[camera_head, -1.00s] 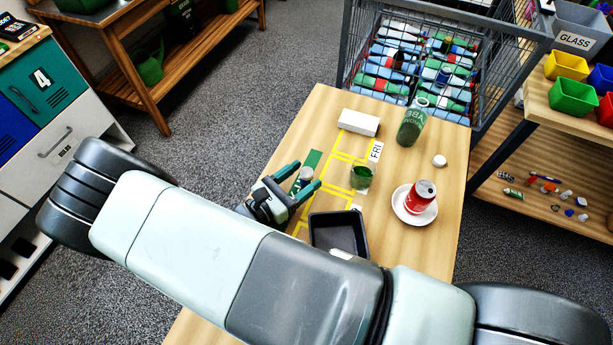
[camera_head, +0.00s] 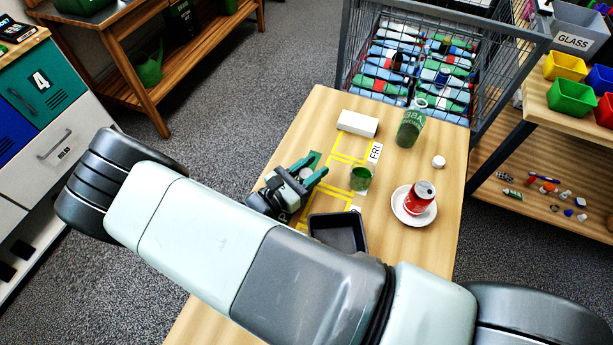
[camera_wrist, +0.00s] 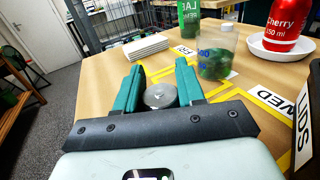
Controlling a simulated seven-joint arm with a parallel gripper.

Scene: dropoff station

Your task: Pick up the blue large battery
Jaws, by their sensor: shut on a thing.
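The battery shows as a round grey-silver end (camera_wrist: 160,95) between the two teal fingers of my gripper (camera_wrist: 160,70) in the wrist view. Its blue side is hidden by the fingers and the view from above. In the head view the battery (camera_head: 305,173) is a small pale round top between the fingers. My gripper (camera_head: 317,166) is shut on it, low over the left side of the wooden table (camera_head: 415,255). I cannot tell whether the battery still touches the table.
A black tray (camera_head: 338,249) lies just right of my gripper.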

